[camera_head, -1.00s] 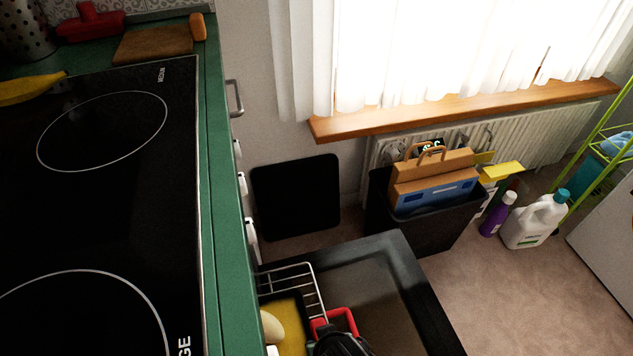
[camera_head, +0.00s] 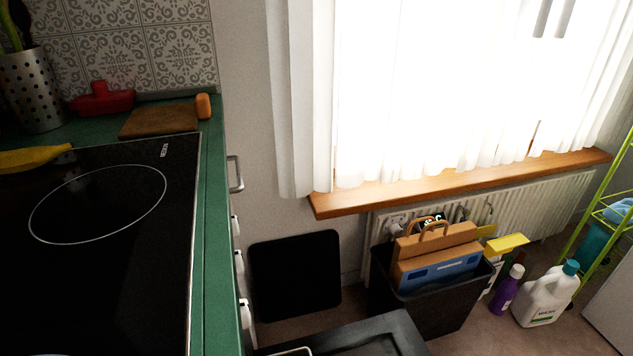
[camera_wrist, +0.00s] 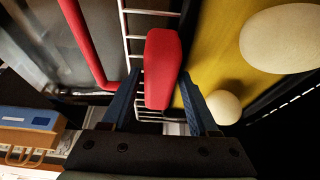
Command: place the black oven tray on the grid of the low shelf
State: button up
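My gripper (camera_wrist: 160,85) shows only in the wrist view. Its two blue fingers stand apart, one on each side of a red grip-like piece (camera_wrist: 163,65). A narrow gap with wire bars shows between the left finger and this piece; contact on the right side is unclear. A yellow surface (camera_wrist: 215,55) with two pale rounded things lies to the right, with a dark edge beside it. Wire grid bars (camera_wrist: 137,50) run behind the red piece. In the head view, a flat black panel (camera_head: 295,275) leans against the wall; I cannot tell whether it is the oven tray.
A dark open door-like panel (camera_head: 370,336) juts out at the bottom of the head view. Beyond it stand a black bin (camera_head: 435,315) holding a cardboard carrier, a purple bottle (camera_head: 508,290) and a white jug (camera_head: 547,298). The green-edged counter (camera_head: 213,250) lies left.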

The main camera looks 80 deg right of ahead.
jog(key=shift+o, duration=0.6)
jog(key=p+v, duration=0.5)
jog(key=v, duration=0.6)
jog(key=shift+d+r, duration=0.1)
jog(key=shift+r, duration=0.05)
jog(key=shift+a+r, duration=0.25)
jog(key=shift+r, duration=0.15)
jog(key=shift+s, duration=0.1)
